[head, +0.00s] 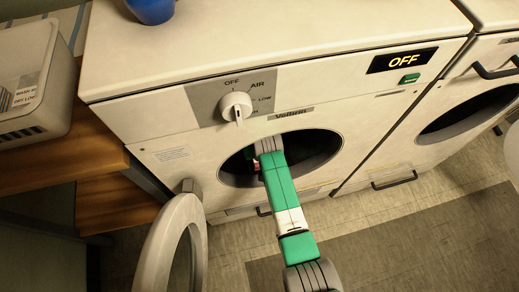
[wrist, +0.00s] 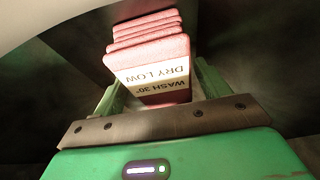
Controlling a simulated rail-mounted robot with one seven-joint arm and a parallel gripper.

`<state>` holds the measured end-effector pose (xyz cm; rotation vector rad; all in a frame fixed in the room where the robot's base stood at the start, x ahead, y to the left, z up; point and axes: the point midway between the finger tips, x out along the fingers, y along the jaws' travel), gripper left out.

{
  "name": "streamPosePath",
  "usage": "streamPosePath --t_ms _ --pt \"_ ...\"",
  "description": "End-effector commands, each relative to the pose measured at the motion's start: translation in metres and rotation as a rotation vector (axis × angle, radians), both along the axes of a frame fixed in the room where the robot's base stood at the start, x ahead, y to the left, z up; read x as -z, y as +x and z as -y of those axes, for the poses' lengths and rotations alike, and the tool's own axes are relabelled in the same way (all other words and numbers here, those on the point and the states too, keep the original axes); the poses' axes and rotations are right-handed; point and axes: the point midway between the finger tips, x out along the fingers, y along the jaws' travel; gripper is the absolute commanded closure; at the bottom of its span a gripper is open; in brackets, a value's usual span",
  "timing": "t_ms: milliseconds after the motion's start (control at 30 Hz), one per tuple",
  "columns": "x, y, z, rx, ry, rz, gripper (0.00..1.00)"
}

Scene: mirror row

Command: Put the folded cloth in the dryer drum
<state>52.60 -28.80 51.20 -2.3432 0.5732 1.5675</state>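The dryer (head: 185,145) stands in the middle of the head view, with its round door (head: 163,240) swung open to the lower left. My gripper reaches through the opening into the dark drum (head: 318,147), and its fingers are mostly hidden there in the head view. In the wrist view, my gripper (wrist: 160,75) has its green fingers at either side of the folded cloth (wrist: 150,55). The cloth is pink, in stacked layers, with a pale label reading WASH 30° and DRY LOW. It appears held between the fingertips, inside the drum.
The dryer's display (head: 402,60) reads OFF, above a green button (head: 409,78). A white dial (head: 236,106) is on the panel. A blue cup (head: 151,8) stands on top. A light box (head: 35,80) sits on a wooden shelf (head: 80,160) at left. Another machine (head: 490,75) adjoins right.

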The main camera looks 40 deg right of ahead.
Motion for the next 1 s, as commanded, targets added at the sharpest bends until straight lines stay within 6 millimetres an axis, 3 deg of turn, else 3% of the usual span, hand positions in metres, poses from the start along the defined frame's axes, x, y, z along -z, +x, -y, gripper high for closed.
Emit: streamPosePath --t_ms 267,667,1000 --pt "-0.001 0.0 0.0 0.0 0.0 0.001 0.19" --pt "-0.065 -0.021 -0.011 0.0 0.0 0.001 0.19" --pt "-0.072 -0.025 -0.013 0.0 0.0 0.0 0.19"
